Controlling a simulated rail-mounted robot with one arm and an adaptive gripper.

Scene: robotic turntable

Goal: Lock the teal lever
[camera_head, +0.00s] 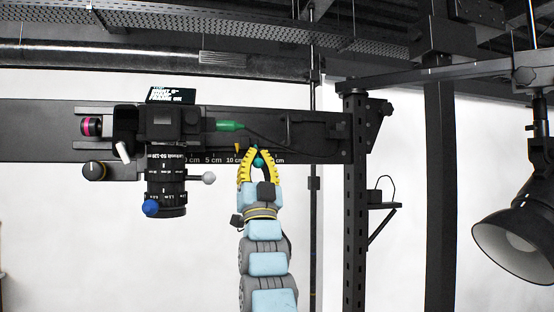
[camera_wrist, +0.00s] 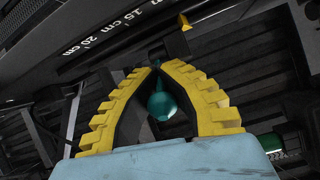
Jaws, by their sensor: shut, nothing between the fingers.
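The teal lever (camera_head: 258,161) has a round knob and sits low on the black rail, just at my fingertips in the head view. In the wrist view, the teal lever's knob (camera_wrist: 162,104) shows through the gap between my curved yellow fingers, with its stem running up behind the fingertips. My gripper (camera_head: 259,151) is shut with its tips close together and nothing held between them. The wrist view also shows my gripper (camera_wrist: 160,66) from behind. Whether the fingers touch the lever I cannot tell; part of it is hidden behind them.
A black camera with a lens (camera_head: 166,180) hangs on the rail (camera_head: 50,128) to the left. A green connector (camera_head: 229,125) with a cable is above my gripper. A small yellow pointer (camera_head: 238,147) marks the scale. A lamp (camera_head: 515,240) stands far right. Space below the rail is open.

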